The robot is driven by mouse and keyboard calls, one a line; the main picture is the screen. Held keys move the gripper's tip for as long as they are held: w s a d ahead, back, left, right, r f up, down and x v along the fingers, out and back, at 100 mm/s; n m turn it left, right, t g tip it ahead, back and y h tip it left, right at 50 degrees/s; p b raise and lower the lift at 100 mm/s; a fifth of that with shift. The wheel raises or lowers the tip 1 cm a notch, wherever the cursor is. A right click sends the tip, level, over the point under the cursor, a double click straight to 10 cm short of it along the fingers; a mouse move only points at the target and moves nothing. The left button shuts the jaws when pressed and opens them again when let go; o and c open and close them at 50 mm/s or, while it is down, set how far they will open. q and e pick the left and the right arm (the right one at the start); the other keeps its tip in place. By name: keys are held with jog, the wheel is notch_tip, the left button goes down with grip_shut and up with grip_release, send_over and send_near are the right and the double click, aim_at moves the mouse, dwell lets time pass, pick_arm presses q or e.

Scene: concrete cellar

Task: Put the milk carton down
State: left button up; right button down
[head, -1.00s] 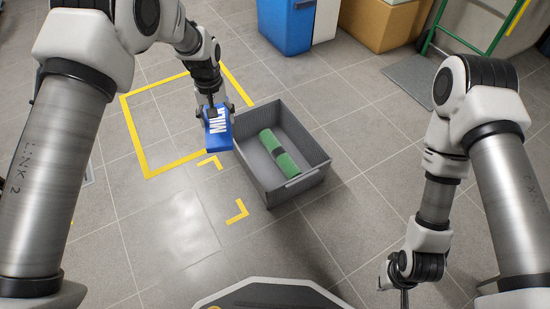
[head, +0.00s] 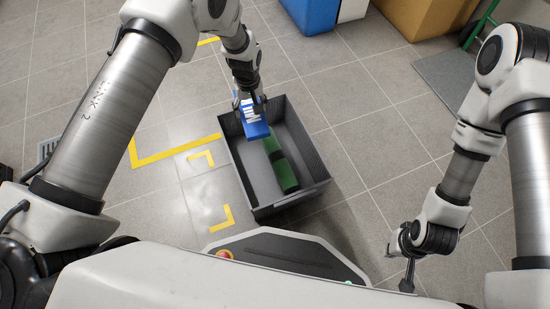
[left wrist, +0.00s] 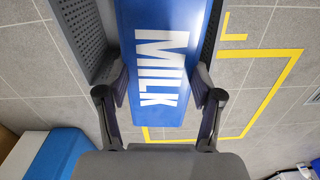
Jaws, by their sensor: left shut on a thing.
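A blue milk carton (head: 256,125) with white lettering is between the fingers of my left gripper (head: 250,100). The left wrist view shows both fingers against the sides of the carton (left wrist: 160,70), with MILK readable. In the head view the carton is over the far left part of a grey crate (head: 233,165). I cannot tell how far it is above or inside the rim. The crate walls (left wrist: 85,38) also show on both sides of the carton in the left wrist view. My right gripper (head: 402,265) is off to the right above the floor; its fingers are unclear.
A green cylinder (head: 281,170) with a dark band lies in the crate, close to the carton. Yellow floor marks (head: 175,152) are left of the crate. A blue bin (head: 308,14) and a brown box (head: 418,16) stand behind. Floor right of the crate is clear.

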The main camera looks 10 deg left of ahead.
pick_arm(q)
jog(key=n+b, duration=0.1)
jog(key=b, duration=0.1)
send_near(255, 163)
notch_tip(255, 163, down, 4)
jog(key=b, duration=0.6)
jog(key=shift+r, duration=0.25)
jog(key=shift+f+b, duration=0.45)
jog(key=shift+f, duration=0.2)
jog(key=o, duration=0.8)
notch_tip(255, 163, up, 13)
jog(key=p, duration=0.7)
jog(key=shift+r, duration=0.15)
